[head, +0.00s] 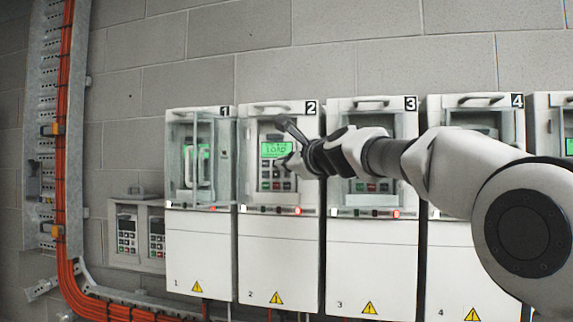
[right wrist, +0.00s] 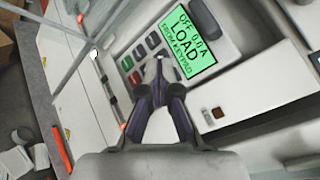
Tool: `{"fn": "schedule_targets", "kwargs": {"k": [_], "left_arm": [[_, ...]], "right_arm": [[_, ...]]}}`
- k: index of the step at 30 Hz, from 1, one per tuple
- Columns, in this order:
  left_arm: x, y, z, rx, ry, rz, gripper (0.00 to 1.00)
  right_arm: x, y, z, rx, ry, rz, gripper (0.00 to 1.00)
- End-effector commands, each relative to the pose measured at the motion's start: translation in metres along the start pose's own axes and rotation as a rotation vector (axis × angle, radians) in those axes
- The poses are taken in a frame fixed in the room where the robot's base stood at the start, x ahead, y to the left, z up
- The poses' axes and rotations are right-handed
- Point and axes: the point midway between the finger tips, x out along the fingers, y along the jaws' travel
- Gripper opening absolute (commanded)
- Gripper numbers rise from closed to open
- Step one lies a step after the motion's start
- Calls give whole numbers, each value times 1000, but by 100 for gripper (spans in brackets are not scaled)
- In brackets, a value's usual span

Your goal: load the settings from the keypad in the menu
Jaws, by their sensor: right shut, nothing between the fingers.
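The keypad (head: 276,165) is on the front of drive 2 (head: 278,245), under the label 2. Its lit green screen (right wrist: 185,42) reads "OFF 0.0A LOAD FROM KEYPAD" in the right wrist view. Coloured buttons (right wrist: 138,52) sit beside the screen, among them a red one and a green one. My right gripper (head: 284,161) is shut and empty, with its fingertips at the keypad just below the screen. In the right wrist view the fingertips (right wrist: 158,70) cover part of the keys; I cannot tell whether they touch one. My left gripper is not in view.
Drive 1 (head: 200,250) has a clear cover over its keypad. Drive 3 (head: 370,260) and drive 4 (head: 470,255) stand to the right, partly behind my right arm. Two spare keypads (head: 140,232) are in a holder at left. Orange cables (head: 62,170) run down the wall.

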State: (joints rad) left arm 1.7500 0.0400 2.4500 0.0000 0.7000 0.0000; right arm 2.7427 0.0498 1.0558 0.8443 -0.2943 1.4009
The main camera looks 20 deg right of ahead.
Motion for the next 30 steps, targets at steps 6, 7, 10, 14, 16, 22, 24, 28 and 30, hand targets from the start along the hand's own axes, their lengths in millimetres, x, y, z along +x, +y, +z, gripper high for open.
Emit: {"fn": "schedule_targets", "kwargs": {"k": [6, 7, 10, 14, 16, 22, 24, 28, 30], "left_arm": [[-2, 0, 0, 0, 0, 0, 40], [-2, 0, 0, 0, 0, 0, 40], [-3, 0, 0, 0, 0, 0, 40], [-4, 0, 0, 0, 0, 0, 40], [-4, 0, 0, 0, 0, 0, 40], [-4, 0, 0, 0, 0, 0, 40], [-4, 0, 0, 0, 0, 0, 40], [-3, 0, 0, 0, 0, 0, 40], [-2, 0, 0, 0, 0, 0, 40]], "right_arm": [[2, -2, -1, 1, 0, 0, 0], [2, -2, -1, 1, 0, 0, 0], [3, -3, -2, 1, 0, 0, 0], [4, -3, -3, 1, 0, 0, 0], [5, -4, -4, 1, 0, 0, 0], [5, -4, -4, 1, 0, 0, 0], [5, -4, -4, 1, 0, 0, 0], [4, -3, -3, 1, 0, 0, 0], [2, -1, -2, 0, 0, 0, 0]]}}
